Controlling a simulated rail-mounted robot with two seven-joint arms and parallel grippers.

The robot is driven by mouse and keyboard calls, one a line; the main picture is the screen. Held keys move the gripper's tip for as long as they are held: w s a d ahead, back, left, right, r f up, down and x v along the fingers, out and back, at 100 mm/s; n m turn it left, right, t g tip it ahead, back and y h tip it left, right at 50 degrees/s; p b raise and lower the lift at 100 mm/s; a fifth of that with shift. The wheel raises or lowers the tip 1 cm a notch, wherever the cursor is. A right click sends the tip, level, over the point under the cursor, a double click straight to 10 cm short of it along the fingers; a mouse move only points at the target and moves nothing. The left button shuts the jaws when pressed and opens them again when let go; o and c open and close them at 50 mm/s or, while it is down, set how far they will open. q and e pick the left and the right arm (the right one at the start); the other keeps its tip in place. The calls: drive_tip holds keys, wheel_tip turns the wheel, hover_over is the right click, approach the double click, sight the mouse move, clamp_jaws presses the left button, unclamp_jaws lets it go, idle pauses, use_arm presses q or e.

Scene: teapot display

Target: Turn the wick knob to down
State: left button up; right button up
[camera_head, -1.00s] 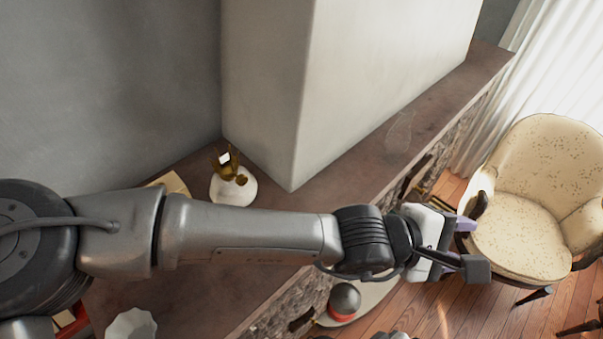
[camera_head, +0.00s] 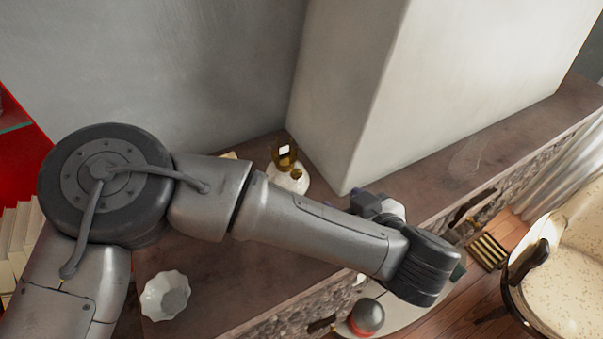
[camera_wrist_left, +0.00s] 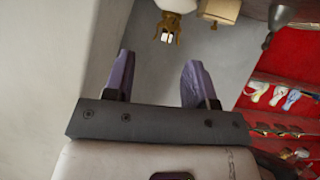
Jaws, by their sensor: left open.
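A small lamp with a white rounded body (camera_head: 291,180) and a brass top (camera_head: 285,152) stands on the brown mantel, near the wall corner. Its brass part also shows upside down at the top of the left wrist view (camera_wrist_left: 168,27). I cannot make out the wick knob clearly. My left gripper (camera_head: 361,201) is to the right of the lamp, apart from it, partly hidden by my wrist. In the left wrist view its two purple fingers (camera_wrist_left: 158,72) are spread with nothing between them. My right gripper is not seen.
The mantel (camera_head: 230,290) holds a white fluted bowl (camera_head: 165,295) at front left and a faint clear glass piece (camera_head: 464,157) at right. A pale box (camera_wrist_left: 220,10) stands beside the lamp. A white wall block (camera_head: 350,90) rises behind. An armchair (camera_head: 570,250) is at lower right.

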sight(297, 176)
use_arm(q)
drive_tip(key=shift+n+y, duration=0.3)
drive_tip(key=shift+y, duration=0.4)
drive_tip(key=p+x, duration=0.1)
drive_tip(key=x, duration=0.3)
drive_tip(key=a+x, duration=0.1)
drive_tip(key=x, duration=0.3)
drive_tip(key=r+p+x, duration=0.1)
drive_tip(key=x, duration=0.3)
drive_tip(key=shift+w+a+p, duration=0.1)
drive_tip(key=shift+a+p, duration=0.2)
drive_tip(key=shift+x, duration=0.75)
drive_tip(key=shift+c, duration=0.2)
drive_tip(key=shift+d, duration=0.1)
drive_tip(key=c, duration=0.9)
drive_tip(key=shift+o, duration=0.2)
drive_tip(key=shift+f, duration=0.15)
drive_tip(key=n+h+b, duration=0.1)
drive_tip(key=b, duration=0.4)
drive_tip(key=n+t+b, duration=0.1)
drive_tip(key=b, duration=0.5)
drive_tip(key=n+h+b, duration=0.1)
drive_tip(key=n+b, duration=0.1)
drive_tip(key=b, duration=0.3)
drive_tip(key=shift+a+f+t+h, duration=0.2)
drive_tip(key=shift+f+t+h, duration=0.1)
drive_tip(key=shift+t, duration=0.1)
drive_tip(key=shift+r+n+b, duration=0.3)
drive_tip(key=shift+n+b, duration=0.1)
drive_tip(key=shift+b, duration=0.55)
